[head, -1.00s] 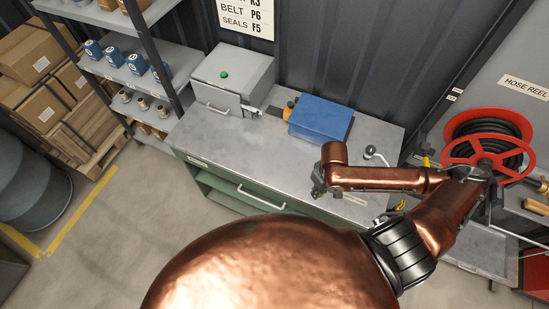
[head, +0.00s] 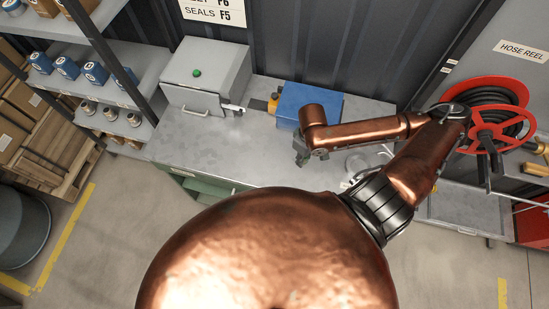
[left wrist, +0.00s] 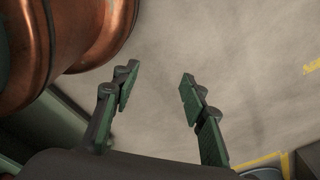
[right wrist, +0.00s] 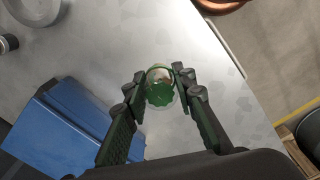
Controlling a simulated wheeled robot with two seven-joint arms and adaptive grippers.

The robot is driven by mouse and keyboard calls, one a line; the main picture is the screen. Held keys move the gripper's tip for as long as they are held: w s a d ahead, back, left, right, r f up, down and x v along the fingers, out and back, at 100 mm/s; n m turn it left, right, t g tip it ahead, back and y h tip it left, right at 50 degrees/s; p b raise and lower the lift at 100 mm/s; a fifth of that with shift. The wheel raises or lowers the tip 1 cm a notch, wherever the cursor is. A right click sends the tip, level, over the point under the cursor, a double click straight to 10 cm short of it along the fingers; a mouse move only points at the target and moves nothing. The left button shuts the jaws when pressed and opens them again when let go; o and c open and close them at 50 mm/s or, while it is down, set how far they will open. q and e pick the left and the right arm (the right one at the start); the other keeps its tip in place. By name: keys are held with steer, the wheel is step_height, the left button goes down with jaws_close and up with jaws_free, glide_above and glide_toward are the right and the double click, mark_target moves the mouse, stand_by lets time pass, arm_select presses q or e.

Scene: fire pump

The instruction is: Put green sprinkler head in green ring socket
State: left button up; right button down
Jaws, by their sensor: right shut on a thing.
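My right gripper (head: 301,152) is over the grey bench top (head: 200,150), in front of the blue box. In the right wrist view, the right gripper (right wrist: 158,82) is shut on a small round sprinkler head (right wrist: 160,94), with a green toothed face and a clear or pale rim, held between the fingertips. My left gripper (left wrist: 155,80) is open and empty in the left wrist view, over bare floor. It is hidden in the head view. I cannot make out a green ring socket in any view.
A grey box (head: 205,82) with a green knob stands at the back left of the bench. A blue box (head: 308,97) stands right of it, also close in the right wrist view (right wrist: 60,125). A red hose reel (head: 490,122) is at right, shelves (head: 105,75) at left.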

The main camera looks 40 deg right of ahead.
steer(key=shift+w+a+f+b, duration=0.25)
steer(key=shift+w+f+b, duration=0.35)
steer(key=shift+w+f, duration=0.05)
steer(key=w+a+f, duration=0.1)
steer(key=w+f, duration=0.1)
steer(key=w+a+f+p, duration=0.1)
steer(key=w+f, duration=0.1)
steer(key=w, duration=0.1)
steer(key=w+a+f, duration=0.1)
steer(key=w+f, duration=0.1)
steer(key=shift+w+a, duration=0.1)
steer(key=shift+w, duration=0.2)
steer(key=shift+w+a+f, duration=0.2)
steer(key=shift+w+f, duration=0.25)
steer(key=shift+f, duration=0.1)
steer(key=shift+f+p, duration=0.6)
steer(key=shift+f, duration=1.1)
arm_select(q)
steer(key=shift+w, duration=0.4)
arm_select(e)
steer(key=c, duration=1.6)
jaws_free()
